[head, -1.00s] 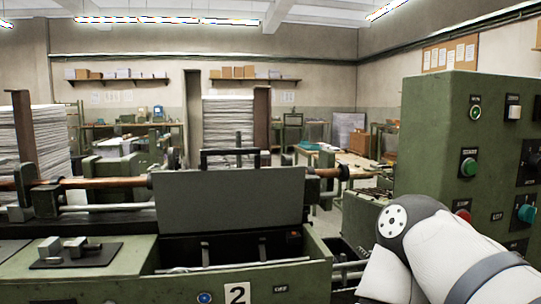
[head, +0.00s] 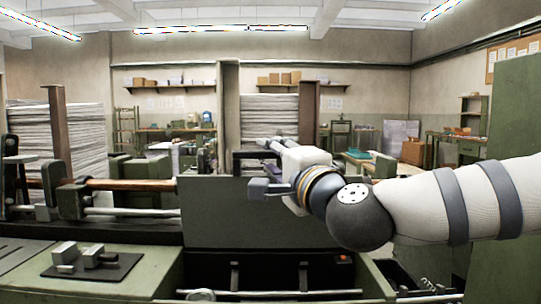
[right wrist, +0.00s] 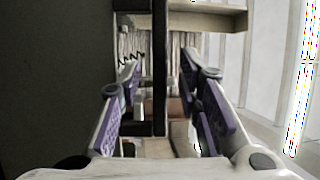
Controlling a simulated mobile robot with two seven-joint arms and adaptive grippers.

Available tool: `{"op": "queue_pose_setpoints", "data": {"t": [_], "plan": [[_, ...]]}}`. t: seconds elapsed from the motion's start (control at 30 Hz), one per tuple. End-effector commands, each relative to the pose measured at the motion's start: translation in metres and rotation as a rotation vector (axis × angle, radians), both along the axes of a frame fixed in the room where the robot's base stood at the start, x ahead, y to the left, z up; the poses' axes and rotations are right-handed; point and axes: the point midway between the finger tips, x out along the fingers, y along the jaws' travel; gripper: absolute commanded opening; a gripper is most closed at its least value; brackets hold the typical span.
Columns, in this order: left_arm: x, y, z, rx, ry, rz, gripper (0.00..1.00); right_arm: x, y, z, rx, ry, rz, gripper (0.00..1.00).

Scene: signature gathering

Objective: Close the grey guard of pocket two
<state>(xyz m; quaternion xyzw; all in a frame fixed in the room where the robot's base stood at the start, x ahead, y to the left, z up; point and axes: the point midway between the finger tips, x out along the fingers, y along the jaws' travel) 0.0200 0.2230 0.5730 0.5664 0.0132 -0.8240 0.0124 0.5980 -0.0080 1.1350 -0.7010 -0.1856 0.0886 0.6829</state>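The grey guard (head: 240,222) of the pocket stands raised, its flat panel upright above the open pocket (head: 270,272). Its black handle (head: 247,155) runs along the top edge, partly hidden by my right gripper. My right gripper (head: 262,166) is at the guard's top edge, pointing left in the head view. In the right wrist view its purple-padded fingers (right wrist: 172,95) are apart. A black upright bar (right wrist: 160,70), apparently the handle, shows between them, with gaps on both sides. The guard's dark panel (right wrist: 50,80) fills the left side there. My left gripper is not in view.
A copper-coloured rod (head: 130,185) runs along the machine left of the guard. Paper stacks (head: 60,140) stand behind. A green cabinet (head: 510,120) rises at the right, close to my arm. A black plate with metal blocks (head: 90,262) lies at lower left.

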Motion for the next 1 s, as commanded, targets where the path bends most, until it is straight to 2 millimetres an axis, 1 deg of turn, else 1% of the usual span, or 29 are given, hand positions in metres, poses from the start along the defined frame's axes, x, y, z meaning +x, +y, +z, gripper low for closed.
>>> {"op": "queue_pose_setpoints", "data": {"t": [0.03, 0.1, 0.2, 0.43, 0.47, 0.5, 0.57, 0.6, 0.87, 1.0], "plan": [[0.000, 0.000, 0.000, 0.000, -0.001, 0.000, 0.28, 0.007, 0.003, 0.001, 0.000, 0.000, 0.000, 0.32], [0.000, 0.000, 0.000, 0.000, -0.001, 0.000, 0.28, 0.015, 0.007, 0.002, -0.001, 0.000, 0.001, 0.32], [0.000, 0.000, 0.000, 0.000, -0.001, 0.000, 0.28, 0.020, 0.009, 0.003, 0.000, 0.000, 0.001, 0.32], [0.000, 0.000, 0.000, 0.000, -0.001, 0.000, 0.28, 0.021, 0.010, 0.003, -0.002, 0.001, 0.002, 0.32], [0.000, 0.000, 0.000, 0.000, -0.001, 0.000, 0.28, 0.021, 0.009, 0.003, -0.002, 0.001, 0.002, 0.27], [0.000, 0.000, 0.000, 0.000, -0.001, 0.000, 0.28, 0.021, 0.009, 0.003, -0.002, 0.001, 0.002, 0.18], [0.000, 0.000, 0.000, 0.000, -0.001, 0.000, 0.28, 0.021, 0.009, 0.003, -0.002, 0.001, 0.002, 0.04], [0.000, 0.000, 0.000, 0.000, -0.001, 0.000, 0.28, 0.021, 0.009, 0.003, -0.002, 0.001, 0.002, 0.00], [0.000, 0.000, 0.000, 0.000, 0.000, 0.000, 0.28, 0.021, 0.010, 0.002, -0.002, -0.001, 0.002, 0.00], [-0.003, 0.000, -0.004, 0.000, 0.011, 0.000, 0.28, 0.021, 0.016, -0.001, -0.004, -0.013, 0.003, 0.00]]}}
